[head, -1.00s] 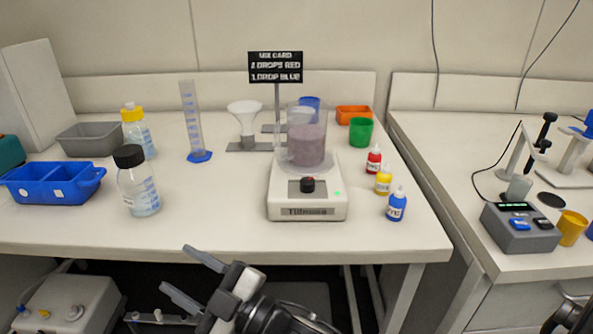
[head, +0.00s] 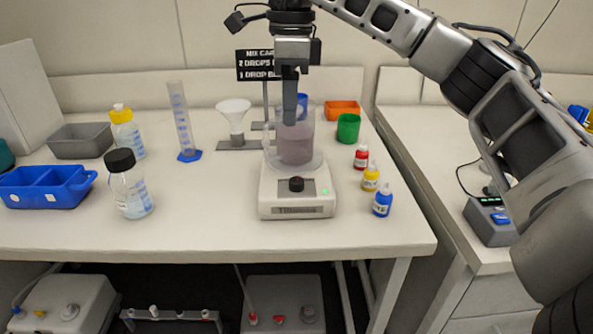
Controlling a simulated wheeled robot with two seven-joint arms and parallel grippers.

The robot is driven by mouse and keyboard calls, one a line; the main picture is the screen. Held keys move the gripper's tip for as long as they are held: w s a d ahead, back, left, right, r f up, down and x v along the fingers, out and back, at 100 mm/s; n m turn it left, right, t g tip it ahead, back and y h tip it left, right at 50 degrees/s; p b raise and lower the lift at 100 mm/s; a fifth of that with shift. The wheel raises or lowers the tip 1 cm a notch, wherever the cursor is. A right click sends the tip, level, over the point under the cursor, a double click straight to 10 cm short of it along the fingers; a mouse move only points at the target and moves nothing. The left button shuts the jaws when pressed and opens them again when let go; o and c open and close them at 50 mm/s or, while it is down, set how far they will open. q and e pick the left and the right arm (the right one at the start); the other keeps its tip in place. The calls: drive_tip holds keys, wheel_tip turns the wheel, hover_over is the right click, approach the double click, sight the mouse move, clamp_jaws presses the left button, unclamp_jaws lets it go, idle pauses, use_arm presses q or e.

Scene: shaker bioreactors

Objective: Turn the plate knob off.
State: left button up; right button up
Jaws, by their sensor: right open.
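The plate is a white stirrer (head: 296,211) near the front middle of the table. Its dark knob (head: 296,184) sits on the front panel, beside a lit green light (head: 325,191). A clear beaker (head: 296,150) of murky purple liquid stands on the plate. My right gripper (head: 290,112) points down at the beaker's upper part, above and behind the knob in the picture. Its fingers show nearly edge-on, so the gap between them is hard to see; it is open. Whether it touches the beaker cannot be told. My left gripper is not in view.
Red (head: 361,157), yellow (head: 370,178) and blue (head: 382,203) dropper bottles stand right of the plate. A black-capped bottle (head: 130,190) stands to the left. A sign (head: 254,65) stands behind the beaker, partly covered. The table front left of the plate is clear.

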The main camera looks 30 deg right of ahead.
drive_tip(key=d, duration=0.1)
drive_tip(key=b, duration=0.3)
approach(297, 180)
wheel_tip(297, 180, down, 9)
drive_tip(key=shift+w+a+r, duration=0.1)
drive_tip(key=shift+a+r, duration=0.05)
drive_tip(key=c, duration=1)
